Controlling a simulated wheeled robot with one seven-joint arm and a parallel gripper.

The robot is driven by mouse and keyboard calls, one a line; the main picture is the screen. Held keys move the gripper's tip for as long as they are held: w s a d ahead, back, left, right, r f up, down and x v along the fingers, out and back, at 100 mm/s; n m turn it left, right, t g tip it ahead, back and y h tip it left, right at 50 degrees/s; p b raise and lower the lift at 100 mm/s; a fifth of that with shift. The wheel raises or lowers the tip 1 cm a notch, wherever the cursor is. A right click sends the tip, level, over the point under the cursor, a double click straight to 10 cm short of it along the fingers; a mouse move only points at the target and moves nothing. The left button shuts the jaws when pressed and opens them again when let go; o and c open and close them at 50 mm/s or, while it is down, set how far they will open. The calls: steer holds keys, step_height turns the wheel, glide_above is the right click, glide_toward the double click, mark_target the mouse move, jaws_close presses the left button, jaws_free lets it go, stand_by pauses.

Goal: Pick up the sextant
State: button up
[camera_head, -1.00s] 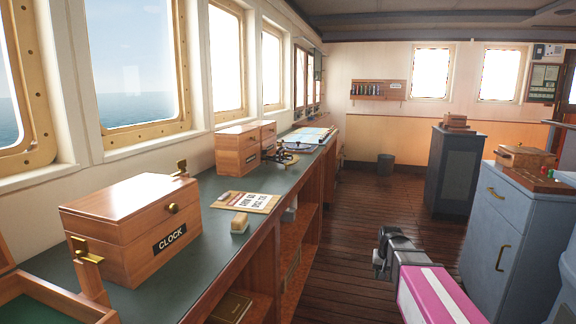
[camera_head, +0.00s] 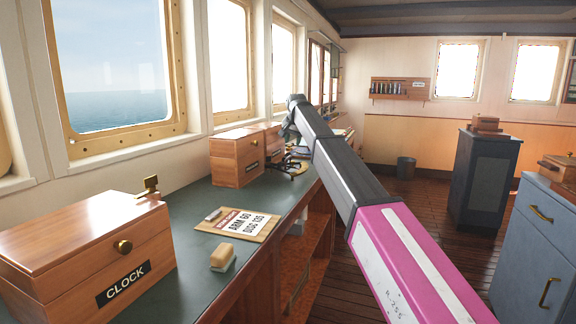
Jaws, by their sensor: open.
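A dark instrument that looks like the sextant (camera_head: 285,165) lies on the green counter beside the small wooden boxes. It is small in view and partly hidden by my arm. My gripper (camera_head: 290,130) is at the end of my raised arm, above and in front of the sextant in the picture. It is open, with nothing seen in it. I cannot tell the exact gap between it and the sextant.
A wooden CLOCK box (camera_head: 93,246) stands at the near left of the counter (camera_head: 192,258). A card (camera_head: 238,225) and an eraser-like block (camera_head: 223,258) lie in the middle. Wooden boxes (camera_head: 236,159) stand farther back. Blue cabinets (camera_head: 536,240) stand to the right, with open floor between.

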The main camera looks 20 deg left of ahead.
mark_target(289, 157)
steer(key=x, duration=0.6)
steer(key=a+x, duration=0.1)
steer(key=x, duration=0.3)
steer(key=shift+w+r, duration=0.2)
steer(key=shift+w, duration=0.1)
jaws_close()
steer(key=shift+r, duration=0.1)
stand_by(1.1)
